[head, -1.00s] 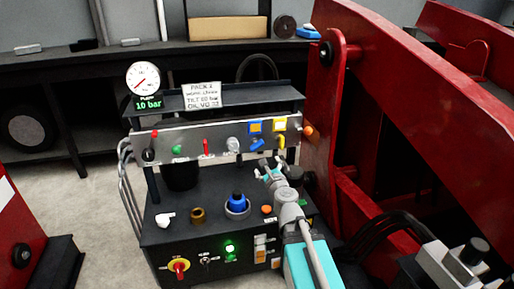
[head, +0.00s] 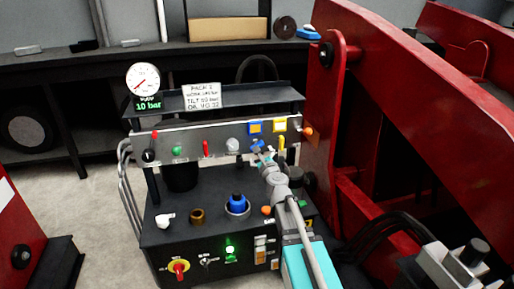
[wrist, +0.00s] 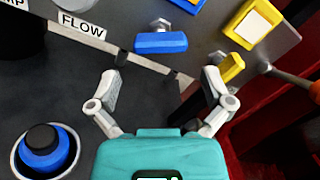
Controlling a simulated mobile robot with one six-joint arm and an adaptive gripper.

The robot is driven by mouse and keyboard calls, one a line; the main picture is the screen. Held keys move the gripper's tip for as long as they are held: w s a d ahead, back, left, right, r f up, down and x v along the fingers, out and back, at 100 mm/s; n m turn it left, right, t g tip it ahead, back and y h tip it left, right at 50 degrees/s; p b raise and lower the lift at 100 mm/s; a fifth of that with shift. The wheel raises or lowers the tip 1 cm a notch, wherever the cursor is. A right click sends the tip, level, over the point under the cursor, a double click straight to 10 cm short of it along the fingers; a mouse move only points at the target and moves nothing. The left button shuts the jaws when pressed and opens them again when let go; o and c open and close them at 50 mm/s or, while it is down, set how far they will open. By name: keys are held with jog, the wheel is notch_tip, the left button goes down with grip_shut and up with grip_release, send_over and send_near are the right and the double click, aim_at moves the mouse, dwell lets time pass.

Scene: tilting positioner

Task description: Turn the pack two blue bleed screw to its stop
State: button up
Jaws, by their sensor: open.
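The blue bleed screw (wrist: 160,42) is a blue bar-shaped handle on a silver stem, on the panel under a blue square tag. It lies roughly level in the wrist view, just beyond my fingertips and between their lines. In the head view the blue screw (head: 257,144) is small and partly covered by my gripper (head: 267,158). In the wrist view my gripper (wrist: 165,72) is open and empty, its fingers spread wider than the handle. A gap shows between the fingertips and the handle.
A yellow handle (wrist: 231,67) sits close beside my right finger, under a yellow tag (wrist: 253,24). A blue cap (wrist: 45,150) stands on the deck at lower left. The gauge (head: 143,78) has a 10 bar display below. A red frame (head: 330,110) stands close on the right.

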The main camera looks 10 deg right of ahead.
jog(key=shift+w+a, duration=0.2)
jog(key=shift+w, duration=2.85)
jog(key=c, duration=0.9)
jog(key=shift+o, duration=0.2)
jog(key=shift+n, duration=0.4)
jog(key=n, duration=1.1)
